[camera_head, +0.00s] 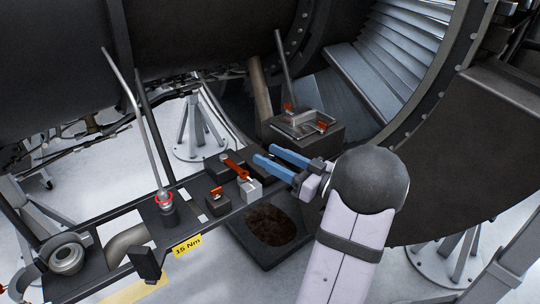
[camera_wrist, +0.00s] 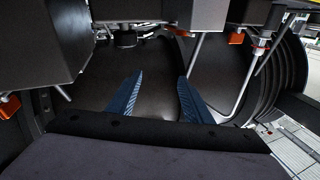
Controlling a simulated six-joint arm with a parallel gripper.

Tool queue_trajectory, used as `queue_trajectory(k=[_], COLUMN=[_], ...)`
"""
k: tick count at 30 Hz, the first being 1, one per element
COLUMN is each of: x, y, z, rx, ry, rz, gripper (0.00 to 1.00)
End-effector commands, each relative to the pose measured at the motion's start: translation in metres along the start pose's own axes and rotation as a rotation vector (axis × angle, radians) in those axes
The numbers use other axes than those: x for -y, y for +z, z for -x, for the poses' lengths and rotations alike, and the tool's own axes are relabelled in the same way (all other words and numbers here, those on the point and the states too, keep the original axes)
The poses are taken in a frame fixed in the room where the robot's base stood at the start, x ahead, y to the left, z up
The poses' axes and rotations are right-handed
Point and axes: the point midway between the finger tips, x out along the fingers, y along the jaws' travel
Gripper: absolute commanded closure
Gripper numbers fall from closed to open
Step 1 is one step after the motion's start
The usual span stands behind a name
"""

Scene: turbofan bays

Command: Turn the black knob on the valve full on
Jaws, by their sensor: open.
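My gripper (camera_head: 264,153) reaches in from the right with two blue fingers, open and empty. In the wrist view its fingers (camera_wrist: 160,76) stand apart with nothing between them. In the head view the fingertips are close to the orange lever (camera_head: 236,168) over a light block (camera_head: 250,189); I cannot tell whether they touch. A small dark round part (camera_wrist: 125,39) shows under a dark box in the wrist view, ahead and left of the fingers. It may be the black knob, but I cannot be sure. No black knob is clearly readable in the head view.
A dark block with orange clips (camera_head: 304,124) stands behind my gripper. A red-ringed post (camera_head: 165,199) with a long rod and a yellow "15 Nm" label (camera_head: 187,245) are to the left. A dark tray (camera_head: 263,262) lies in front. The engine casing (camera_head: 200,35) is behind.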

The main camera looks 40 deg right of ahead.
Motion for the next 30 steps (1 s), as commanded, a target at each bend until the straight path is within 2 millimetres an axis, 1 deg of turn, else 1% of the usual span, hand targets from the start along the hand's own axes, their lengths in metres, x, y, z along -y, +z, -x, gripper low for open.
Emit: queue_trajectory(k=[2, 5, 6, 7, 10, 15, 20, 23, 30], x=[-0.004, -0.015, -0.022, -0.027, -0.037, -0.038, -0.038, -0.04, -0.049], y=[0.015, 0.038, 0.045, 0.047, 0.05, 0.052, 0.051, 0.05, 0.051], z=[0.006, 0.016, 0.02, 0.022, 0.025, 0.025, 0.022, 0.016, -0.012], rx=[-0.007, 0.008, 0.023, 0.031, 0.059, 0.076, 0.076, 0.076, 0.076], ry=[0.1, 0.23, 0.279, 0.303, 0.338, 0.337, 0.334, 0.332, 0.33], rz=[-0.024, -0.026, -0.005, 0.018, 0.09, 0.143, 0.146, 0.147, 0.144], gripper=[0.54, 0.54, 0.54, 0.54, 0.54, 0.54, 0.54, 0.54, 0.54])
